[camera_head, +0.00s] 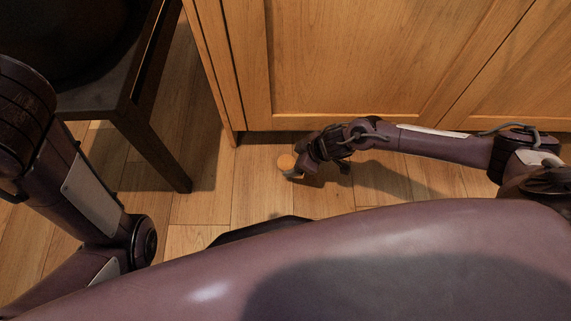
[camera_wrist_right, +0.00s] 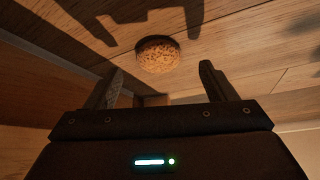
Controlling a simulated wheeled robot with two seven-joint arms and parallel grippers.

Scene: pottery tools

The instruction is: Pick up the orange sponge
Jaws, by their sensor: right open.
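The orange sponge (camera_head: 286,162) is a small round piece on the wooden floor in front of the cabinet. In the right wrist view the sponge (camera_wrist_right: 158,55) shows as a porous orange-brown disc beyond the fingertips, a little above the middle. My right gripper (camera_head: 298,171) is low over the floor, right beside the sponge in the head view. In the wrist view its two fingers (camera_wrist_right: 160,78) are apart with nothing held between them. The left arm shows at the left of the head view, but its gripper is not visible.
A wooden cabinet (camera_head: 345,60) stands just behind the sponge and right arm. A dark table or stand (camera_head: 150,130) with a leg is at the left. Bare wooden floor (camera_head: 255,195) lies between them. My own body covers the lower part of the head view.

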